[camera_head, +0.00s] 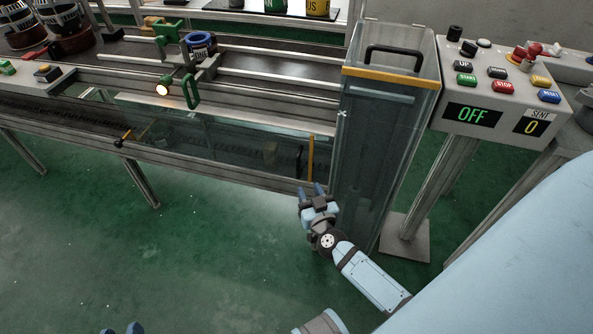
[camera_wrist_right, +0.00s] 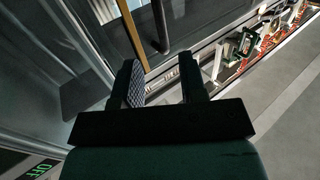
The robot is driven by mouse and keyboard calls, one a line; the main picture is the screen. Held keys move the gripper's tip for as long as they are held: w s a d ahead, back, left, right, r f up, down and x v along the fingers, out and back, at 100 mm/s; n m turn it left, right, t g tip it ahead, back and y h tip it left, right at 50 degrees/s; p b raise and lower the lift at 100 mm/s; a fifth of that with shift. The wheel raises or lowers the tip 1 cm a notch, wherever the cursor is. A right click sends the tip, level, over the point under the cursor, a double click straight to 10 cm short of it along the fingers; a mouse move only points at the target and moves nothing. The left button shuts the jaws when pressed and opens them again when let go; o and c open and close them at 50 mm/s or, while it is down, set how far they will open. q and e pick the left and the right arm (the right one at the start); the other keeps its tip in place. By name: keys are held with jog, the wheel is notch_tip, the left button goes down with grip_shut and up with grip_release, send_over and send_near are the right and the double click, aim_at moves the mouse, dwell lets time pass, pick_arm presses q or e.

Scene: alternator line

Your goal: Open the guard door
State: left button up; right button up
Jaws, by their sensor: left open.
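A clear guard enclosure (camera_head: 385,150) with an orange-yellow edge strip stands at the right end of the line. A black bar handle (camera_head: 395,52) shows just beyond the strip, near its top. Which panel is the guard door, and whether it is open, I cannot tell. My right gripper (camera_head: 312,190) is beside the enclosure's lower left side, well below the handle; in the right wrist view its fingers (camera_wrist_right: 163,82) are apart with nothing visible between them. A yellow strip (camera_wrist_right: 131,30) and dark bar (camera_wrist_right: 161,25) show beyond the fingers. My left gripper (camera_head: 120,329) is open at the bottom edge, mostly cut off.
A control box (camera_head: 505,95) with buttons and an OFF display stands right of the enclosure. The conveyor (camera_head: 255,68) runs left behind a low clear panel (camera_head: 220,145). A green bracket and lit lamp (camera_head: 162,90) sit over it. The green floor in front is clear.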

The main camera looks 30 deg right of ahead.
aim_at(299, 169)
jog(key=b+x, duration=0.1)
jog(key=x, duration=0.8)
jog(key=shift+w+f+b, duration=0.1)
jog(key=shift+b, duration=0.3)
pick_arm(q)
jog(key=shift+w+d+r+t+h, duration=0.25)
jog(key=shift+d+r+t, duration=0.1)
jog(key=shift+r, duration=0.4)
jog(key=shift+w+d+r+t+h, duration=0.1)
jog(key=shift+d+r+t+h, duration=0.25)
jog(key=shift+r, duration=0.35)
jog(key=shift+w+d+r+t+h, duration=0.25)
jog(key=shift+r+t, duration=0.15)
jog(key=shift+r, duration=0.35)
pick_arm(e)
jog(key=shift+w, duration=0.35)
jog(key=shift+c, duration=0.3)
grip_shut()
pick_arm(q)
jog(key=shift+s+f, duration=0.1)
jog(key=shift+f, duration=0.05)
